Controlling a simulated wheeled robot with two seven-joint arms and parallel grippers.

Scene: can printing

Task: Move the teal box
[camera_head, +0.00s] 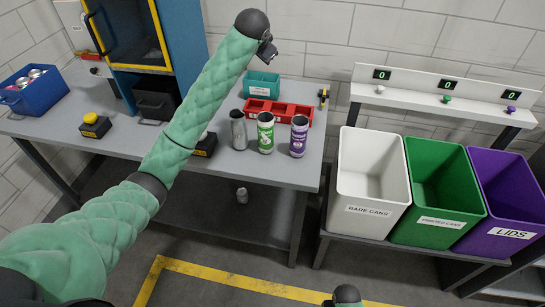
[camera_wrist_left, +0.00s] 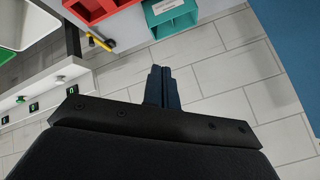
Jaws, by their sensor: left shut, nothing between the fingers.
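The teal box (camera_head: 250,88) is a small open box with a white label, standing at the back of the grey table behind a red tray. It also shows at the top of the left wrist view (camera_wrist_left: 163,26). My left gripper (camera_head: 267,49) is raised in front of the tiled wall, above the teal box in the head view and apart from it. In the left wrist view its dark fingers (camera_wrist_left: 161,72) are together with nothing between them.
A red tray (camera_head: 296,119) with compartments lies in front of the teal box. A silver can (camera_head: 238,132), a green-white can (camera_head: 265,135) and a purple-white can (camera_head: 298,138) stand before it. White, green and purple bins (camera_head: 512,215) stand right; a blue crate (camera_head: 38,98) is left.

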